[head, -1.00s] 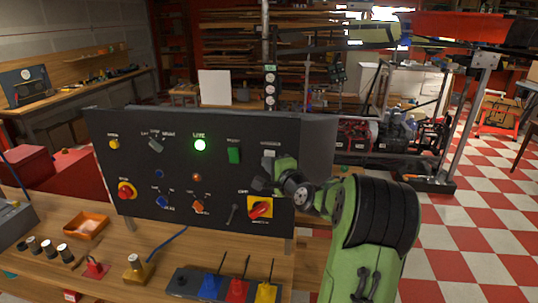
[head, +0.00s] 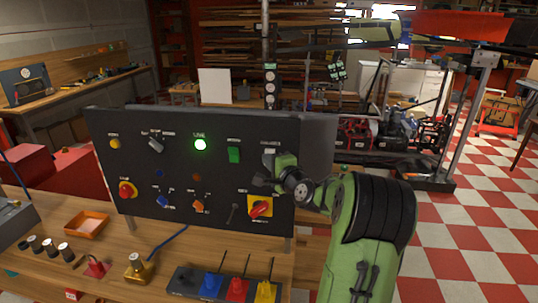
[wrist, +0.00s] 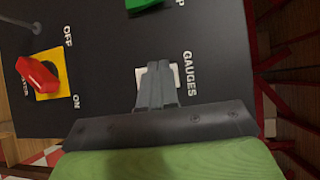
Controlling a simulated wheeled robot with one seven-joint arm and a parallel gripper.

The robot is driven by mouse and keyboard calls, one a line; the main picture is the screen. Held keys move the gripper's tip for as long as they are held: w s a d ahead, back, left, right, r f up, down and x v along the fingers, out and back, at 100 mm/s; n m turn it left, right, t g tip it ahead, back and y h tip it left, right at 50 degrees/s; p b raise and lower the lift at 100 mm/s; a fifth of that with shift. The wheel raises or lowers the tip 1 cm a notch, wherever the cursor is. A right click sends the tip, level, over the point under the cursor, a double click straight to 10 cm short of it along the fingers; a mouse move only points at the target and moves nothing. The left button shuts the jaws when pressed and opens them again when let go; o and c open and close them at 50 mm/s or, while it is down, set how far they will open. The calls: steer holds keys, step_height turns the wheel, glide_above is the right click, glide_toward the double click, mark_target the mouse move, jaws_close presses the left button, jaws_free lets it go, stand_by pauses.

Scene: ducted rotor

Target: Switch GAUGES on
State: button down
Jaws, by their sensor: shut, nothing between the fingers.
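The black control panel (head: 120,165) stands upright on the wooden bench. The GAUGES switch (head: 269,152) is at its upper right, with a pale plate that also shows in the wrist view (wrist: 141,76) beside the printed GAUGES label. My gripper (head: 262,182) is at the panel's right side, close to this switch. In the wrist view my gripper (wrist: 155,70) is shut and empty, its fingertips over the plate. The fingers hide most of the switch, so I cannot tell its position or whether they touch it.
A red rotary switch on a yellow plate (head: 260,207) sits below my gripper. A green switch (head: 234,155) and a lit green lamp (head: 200,145) are to the left. Coloured pieces with upright rods, including a blue one (head: 210,286), stand on the bench in front.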

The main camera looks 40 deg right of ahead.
steer(key=shift+s+a+f+b, duration=0.4)
steer(key=shift+s+a+b, duration=0.1)
steer(key=shift+a+b, duration=0.2)
steer(key=s+a+f+b, duration=0.1)
steer(key=b, duration=0.1)
steer(key=s+a+f+b, duration=0.1)
steer(key=a+b, duration=0.1)
steer(key=shift+s+a, duration=0.3)
steer(key=shift+s, duration=0.1)
stand_by(0.4)
